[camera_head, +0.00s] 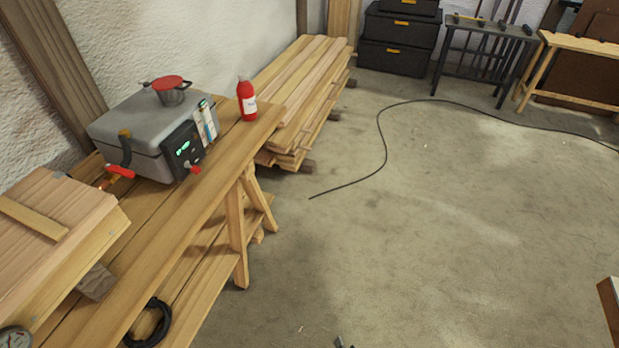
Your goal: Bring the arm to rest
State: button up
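Only a small dark tip at the bottom edge, which looks like the end of my gripper (343,343), shows in the head view. The rest of my gripper and arm is out of the frame. I cannot tell whether it is open or shut, and no held thing is visible there. The tip appears over the bare concrete floor, to the right of the wooden bench (205,225).
Stacked boards (305,85) lie behind. A black cable (381,135) crosses the otherwise open floor (450,230).

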jog(key=s+d+r+n+t+h, duration=0.15)
jog(key=s+d+r+n, duration=0.35)
jog(key=s+r, duration=0.9)
jog(key=s+d+r+n+t, duration=0.1)
jog(key=s+r, duration=0.3)
jog(key=r, duration=0.3)
jog(key=s+d+r+t, duration=0.2)
jog(key=s+r, duration=0.3)
jog(key=r, duration=0.3)
jog(key=shift+r+n+h, duration=0.15)
jog(key=shift+n+h, duration=0.25)
jog(key=shift+h, duration=0.05)
